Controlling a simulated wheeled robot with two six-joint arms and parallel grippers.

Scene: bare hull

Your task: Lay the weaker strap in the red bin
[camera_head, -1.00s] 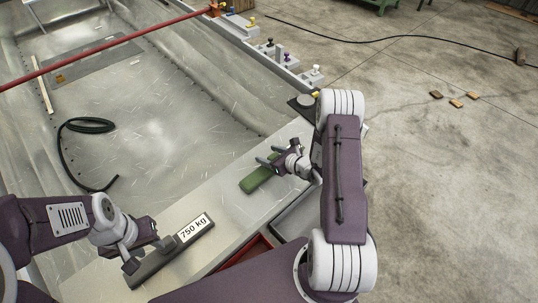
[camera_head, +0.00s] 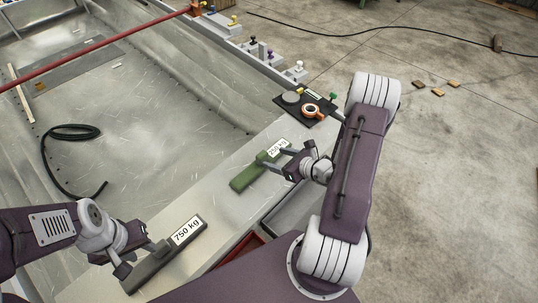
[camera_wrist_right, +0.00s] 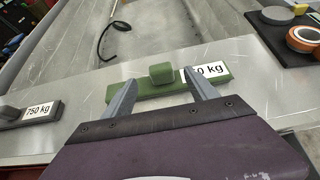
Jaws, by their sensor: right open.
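The green strap (camera_head: 243,181) lies on the pale ledge with a white label reading 250 kg. In the right wrist view the green strap (camera_wrist_right: 147,90) has a raised block in its middle, and a finger hides part of the label. My right gripper (camera_wrist_right: 157,86) is open, its fingers reaching toward the strap on either side of the block, with nothing clasped. The dark grey strap (camera_head: 150,270), labelled 750 kg, lies nearer on the ledge. My left gripper (camera_head: 141,257) is open beside it. The red bin (camera_head: 243,248) shows only partly, beyond my body.
A grey tray (camera_head: 285,217) sits beside the red bin, partly hidden by my right arm. A black mat (camera_head: 293,106) with a grey disc and an orange ring lies further along the ledge. A black hose (camera_head: 72,134) lies in the hull. A red bar (camera_head: 90,47) crosses above.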

